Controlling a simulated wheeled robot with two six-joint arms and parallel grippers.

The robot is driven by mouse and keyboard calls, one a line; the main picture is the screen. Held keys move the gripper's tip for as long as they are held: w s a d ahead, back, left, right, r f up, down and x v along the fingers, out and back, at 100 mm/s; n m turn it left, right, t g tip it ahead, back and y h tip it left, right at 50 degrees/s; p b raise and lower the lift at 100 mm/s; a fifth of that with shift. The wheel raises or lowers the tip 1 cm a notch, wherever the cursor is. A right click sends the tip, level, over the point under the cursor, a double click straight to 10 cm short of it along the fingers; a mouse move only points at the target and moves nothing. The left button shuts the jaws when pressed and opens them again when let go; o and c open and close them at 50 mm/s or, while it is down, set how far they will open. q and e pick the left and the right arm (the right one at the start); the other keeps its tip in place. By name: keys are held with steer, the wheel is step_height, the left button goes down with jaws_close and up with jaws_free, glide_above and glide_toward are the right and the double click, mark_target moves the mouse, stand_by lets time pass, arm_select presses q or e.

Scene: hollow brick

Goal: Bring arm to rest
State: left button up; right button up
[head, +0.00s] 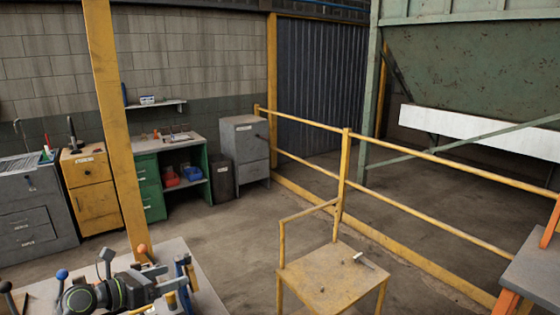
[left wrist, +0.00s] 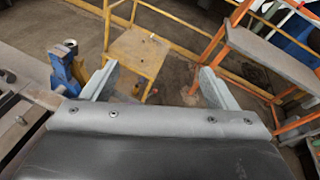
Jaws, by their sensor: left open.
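My left gripper (head: 166,280) is at the lower left of the head view, low over the grey worktable (head: 205,290). In the left wrist view its two pale fingers (left wrist: 158,70) stand wide apart with nothing between them but the view of the floor and a yellow chair. It is open and empty. A blue stand or clamp (left wrist: 64,68) is just left of the fingers in the left wrist view. My right gripper is not in view.
The yellow metal chair (head: 328,272) with a small object on its seat stands beyond the worktable. A yellow railing (head: 400,152) runs behind it. A yellow post (head: 108,110) rises near my left arm. An orange-legged grey bench (head: 535,272) is at right. Floor between is clear.

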arm_select(q)
steer(key=s+a+r+n+t+y, duration=0.3)
steer(key=s+r+n+t+y, duration=0.25)
steer(key=n+t, duration=0.7)
steer(key=s+a+f+n+g+y, duration=0.65)
steer(key=s+n+y, duration=0.3)
steer(key=n, duration=0.85)
steer(key=s+f+n+g, duration=0.8)
steer(key=s+f, duration=0.3)
steer(key=s, duration=0.1)
steer(key=s+d+f+n+g+h, duration=0.4)
steer(key=s+d, duration=0.3)
steer(key=s, duration=0.6)
step_height(320, 180, down, 34)
steer(key=a+r+g+b, duration=0.1)
steer(key=a+g+b, duration=0.15)
steer(key=b, duration=0.55)
steer(key=s+d+f+b, duration=0.1)
steer(key=s+f+b, duration=0.2)
steer(key=s+f, duration=0.4)
steer(key=s+d+f+g+b, duration=0.1)
steer(key=s+f+b, duration=0.2)
steer(key=s+f, duration=0.5)
step_height(320, 180, down, 8)
steer(key=shift+d+r, duration=0.15)
steer(key=shift+d, duration=0.05)
